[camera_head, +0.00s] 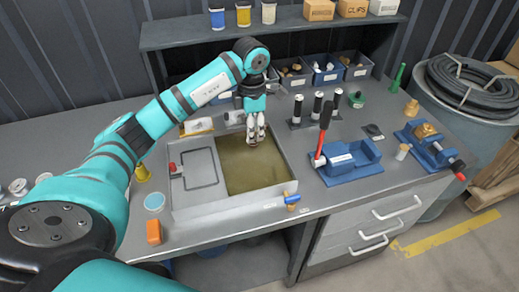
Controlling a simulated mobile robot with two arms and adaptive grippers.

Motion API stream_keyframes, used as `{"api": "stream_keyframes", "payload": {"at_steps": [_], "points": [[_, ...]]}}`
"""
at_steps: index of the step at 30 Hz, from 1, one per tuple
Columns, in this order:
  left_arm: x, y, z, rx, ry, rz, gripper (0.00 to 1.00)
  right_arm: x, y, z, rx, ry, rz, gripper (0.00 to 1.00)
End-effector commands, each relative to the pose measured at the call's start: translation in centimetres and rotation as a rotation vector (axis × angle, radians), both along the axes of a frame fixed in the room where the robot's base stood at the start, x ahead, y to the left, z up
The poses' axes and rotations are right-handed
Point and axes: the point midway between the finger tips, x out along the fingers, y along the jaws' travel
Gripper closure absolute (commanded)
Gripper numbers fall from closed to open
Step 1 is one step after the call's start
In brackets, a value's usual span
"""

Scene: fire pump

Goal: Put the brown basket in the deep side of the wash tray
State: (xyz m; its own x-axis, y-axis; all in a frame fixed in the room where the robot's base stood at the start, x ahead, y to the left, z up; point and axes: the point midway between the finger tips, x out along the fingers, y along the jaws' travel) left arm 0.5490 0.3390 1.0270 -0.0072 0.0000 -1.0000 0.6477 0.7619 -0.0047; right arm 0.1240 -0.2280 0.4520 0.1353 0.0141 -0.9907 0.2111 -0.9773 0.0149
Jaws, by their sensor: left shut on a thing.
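The wash tray (181,208) is a grey, shallow-walled tray on the bench. Its left part is a flat grey shelf, and its right part, the deep side (262,173), holds murky brown liquid. My left gripper (253,138) points down over the back of the deep side. It is shut on a small reddish-brown thing (252,144) that looks like part of the brown basket. The fingers hide much of it, and I cannot tell whether the rest is under the liquid. My right gripper is not in view.
A blue-handled tap (291,198) sits at the tray's front right corner. A blue fixture (347,162) with a red-handled tool stands to the right. An orange block (154,232) lies at the front left. Bins (327,73) and a shelf (276,23) line the back.

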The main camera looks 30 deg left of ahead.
Motion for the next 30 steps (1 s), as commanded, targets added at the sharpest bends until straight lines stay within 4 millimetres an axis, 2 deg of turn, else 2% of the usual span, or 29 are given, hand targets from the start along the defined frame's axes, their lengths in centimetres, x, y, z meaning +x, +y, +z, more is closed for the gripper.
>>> {"api": "stream_keyframes", "payload": {"at_steps": [5, 10, 14, 18, 21, 24, 29, 30], "points": [[-0.2, 0.0, -3.2, 0.0, 0.006, -0.001, 0.94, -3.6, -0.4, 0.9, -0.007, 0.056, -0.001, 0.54], [-0.1, 0.0, -4.6, -0.001, 0.002, -0.002, 0.94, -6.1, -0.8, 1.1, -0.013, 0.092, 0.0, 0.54], [-0.2, -0.1, -6.0, -0.001, 0.005, -0.002, 0.94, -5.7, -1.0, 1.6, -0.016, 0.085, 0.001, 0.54], [-0.2, 0.0, -7.8, -0.001, 0.003, -0.002, 0.94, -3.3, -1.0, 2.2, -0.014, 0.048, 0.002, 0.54], [-0.1, 0.0, -8.1, 0.0, 0.0, -0.003, 0.94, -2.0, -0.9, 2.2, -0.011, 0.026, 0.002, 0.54], [-0.1, 0.0, -8.1, 0.0, 0.0, -0.003, 0.94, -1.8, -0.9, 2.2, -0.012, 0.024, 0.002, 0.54], [-0.1, 0.0, -8.6, 0.001, 0.001, -0.003, 0.94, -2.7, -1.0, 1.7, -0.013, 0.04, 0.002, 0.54], [-0.1, 0.0, -8.4, 0.0, 0.0, -0.003, 0.67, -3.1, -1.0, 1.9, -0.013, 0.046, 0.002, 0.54]]}}
